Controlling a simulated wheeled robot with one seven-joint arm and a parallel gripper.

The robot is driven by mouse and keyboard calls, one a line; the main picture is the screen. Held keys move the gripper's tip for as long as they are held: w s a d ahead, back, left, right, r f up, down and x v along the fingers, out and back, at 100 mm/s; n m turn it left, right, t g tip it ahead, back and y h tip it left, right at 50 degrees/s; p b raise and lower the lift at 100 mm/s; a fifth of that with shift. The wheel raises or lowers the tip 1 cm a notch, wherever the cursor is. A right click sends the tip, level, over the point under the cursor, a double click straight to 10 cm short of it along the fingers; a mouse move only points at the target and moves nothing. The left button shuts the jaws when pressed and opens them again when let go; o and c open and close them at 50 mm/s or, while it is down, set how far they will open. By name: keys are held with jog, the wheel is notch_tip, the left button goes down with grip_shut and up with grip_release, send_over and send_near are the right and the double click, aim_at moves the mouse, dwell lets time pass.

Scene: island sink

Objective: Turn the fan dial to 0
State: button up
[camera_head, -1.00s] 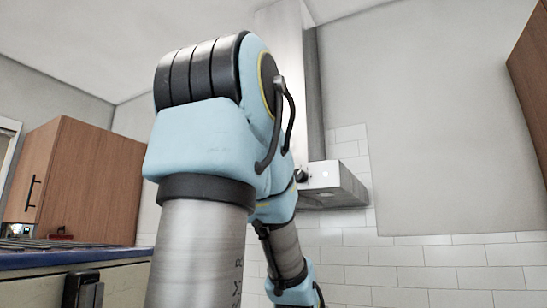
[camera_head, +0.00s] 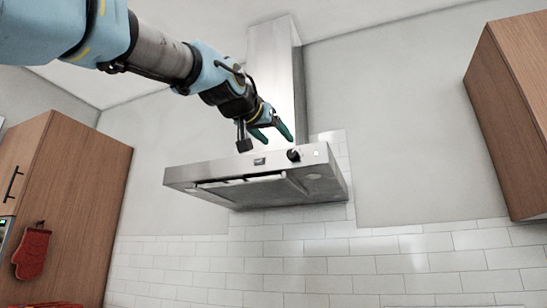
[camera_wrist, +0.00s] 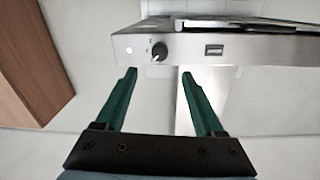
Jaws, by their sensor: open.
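The fan dial (camera_head: 293,155) is a black round knob on the front panel of the steel range hood (camera_head: 205,172). In the wrist view the dial (camera_wrist: 159,51) has a light pointer line and sits right of a small lit white button (camera_wrist: 129,50). The marks around it are too small to read. My gripper (camera_head: 273,138) has green fingers and is open and empty, just in front of and above the hood's front panel. In the wrist view my gripper (camera_wrist: 161,72) has its fingers spread below the dial, not touching it. Nothing hides the dial.
A small dark display (camera_wrist: 214,50) sits on the panel beside the dial. A wooden wall cabinet (camera_head: 515,110) hangs to the right, and a tall wooden cabinet (camera_head: 70,200) with a red oven mitt (camera_head: 32,252) stands left. The space under the hood is clear.

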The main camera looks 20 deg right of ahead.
aim_at(291, 154)
jog(key=p+x, duration=0.3)
jog(key=x, duration=0.7)
jog(key=shift+f, duration=0.1)
jog(key=shift+c, duration=0.3)
grip_shut()
